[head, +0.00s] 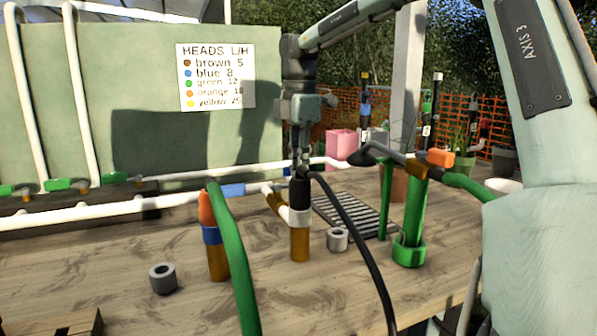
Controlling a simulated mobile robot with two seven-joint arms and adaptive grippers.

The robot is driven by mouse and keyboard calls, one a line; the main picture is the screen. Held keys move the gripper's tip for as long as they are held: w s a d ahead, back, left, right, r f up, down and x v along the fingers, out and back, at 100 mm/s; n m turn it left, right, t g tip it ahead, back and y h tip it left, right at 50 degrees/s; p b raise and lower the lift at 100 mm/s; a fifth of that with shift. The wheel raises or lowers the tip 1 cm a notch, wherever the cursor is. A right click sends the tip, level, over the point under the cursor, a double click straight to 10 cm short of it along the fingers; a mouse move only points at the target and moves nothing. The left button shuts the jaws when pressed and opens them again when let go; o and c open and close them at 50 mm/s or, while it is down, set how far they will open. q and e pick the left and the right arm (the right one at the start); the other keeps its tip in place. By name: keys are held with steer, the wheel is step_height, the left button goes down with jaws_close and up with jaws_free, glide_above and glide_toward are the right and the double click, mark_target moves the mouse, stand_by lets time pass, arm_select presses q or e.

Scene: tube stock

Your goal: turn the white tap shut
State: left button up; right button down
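My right gripper (300,160) points down at the middle of the head view, its arm coming from the upper right. Its narrow dark fingertips are at or just above the black top (300,190) of a brown post (300,243); I cannot tell whether they touch it. This post has a white collar (297,216) and a brass-coloured fitting (276,203) on its left. A short white piece (263,188) shows by that fitting; it may be the white tap, but its handle is not clearly distinguishable from the white pipework. My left gripper is not in view.
A black hose (352,228) runs from the post toward the front. Left stands a blue-collared post (218,262) with a green hose (235,260); right, a green post (409,253). Grey rings (162,278) lie on the wooden table (130,250). Its front middle is mostly clear.

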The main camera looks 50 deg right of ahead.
stand_by(0.4)
steer(key=c, duration=1.5)
jaws_free()
steer(key=shift+s, duration=0.1)
step_height(320, 180, up, 12)
steer(key=shift+r, duration=0.1)
